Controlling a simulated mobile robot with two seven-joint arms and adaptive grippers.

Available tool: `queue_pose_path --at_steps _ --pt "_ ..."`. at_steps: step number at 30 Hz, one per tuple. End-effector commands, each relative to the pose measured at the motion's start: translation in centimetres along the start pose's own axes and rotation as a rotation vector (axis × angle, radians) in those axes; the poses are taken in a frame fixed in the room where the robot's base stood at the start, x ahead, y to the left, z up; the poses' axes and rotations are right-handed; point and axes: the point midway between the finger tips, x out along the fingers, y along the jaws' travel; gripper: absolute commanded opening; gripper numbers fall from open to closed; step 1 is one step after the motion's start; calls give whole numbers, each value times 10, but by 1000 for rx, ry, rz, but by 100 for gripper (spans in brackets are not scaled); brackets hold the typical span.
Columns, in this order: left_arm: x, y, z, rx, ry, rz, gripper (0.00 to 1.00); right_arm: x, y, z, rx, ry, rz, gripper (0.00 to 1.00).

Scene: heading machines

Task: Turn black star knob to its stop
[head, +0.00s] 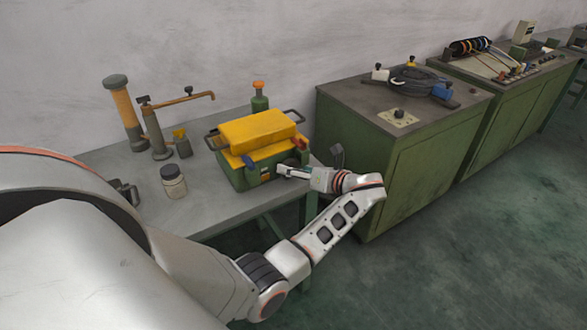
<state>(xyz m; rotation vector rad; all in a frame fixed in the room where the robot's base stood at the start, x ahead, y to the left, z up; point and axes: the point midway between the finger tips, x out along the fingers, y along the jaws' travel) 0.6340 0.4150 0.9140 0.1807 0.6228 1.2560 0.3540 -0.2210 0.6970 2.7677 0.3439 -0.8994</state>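A black knob (398,113) stands on a pale square plate on top of the near green cabinet. Its lobes are too small to make out. A green box with a yellow lid (258,130) sits on the grey table. A dark rounded shape (292,161) shows at the box's right front end; I cannot tell whether it is a knob. My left gripper (282,171) is at that end, fingers pointing left, close to or touching the box just below the dark shape. Whether its fingers are open or shut is unclear. My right gripper is not in view.
On the table (215,203) stand a jar (173,182), an orange cylinder (125,112), a tool with an orange arm (180,99) and a green bottle (259,100). The near green cabinet (420,160) carries coiled black cable (415,80). The floor (470,250) at right is clear.

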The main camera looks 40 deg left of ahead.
Motion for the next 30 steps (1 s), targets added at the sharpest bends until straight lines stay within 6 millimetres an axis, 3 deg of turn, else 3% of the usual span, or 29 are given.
queue_pose_path --at_steps 6,14,19,26,30 --pt "16 0 0 -1 1 -1 66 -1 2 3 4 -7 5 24" --pt "17 0 0 -2 1 -2 66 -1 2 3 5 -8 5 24" --pt "17 0 0 -2 1 -2 27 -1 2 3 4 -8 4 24" --pt "17 -1 0 24 1 9 27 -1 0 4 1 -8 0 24" --pt "17 -2 0 137 -2 57 27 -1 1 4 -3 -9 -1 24"
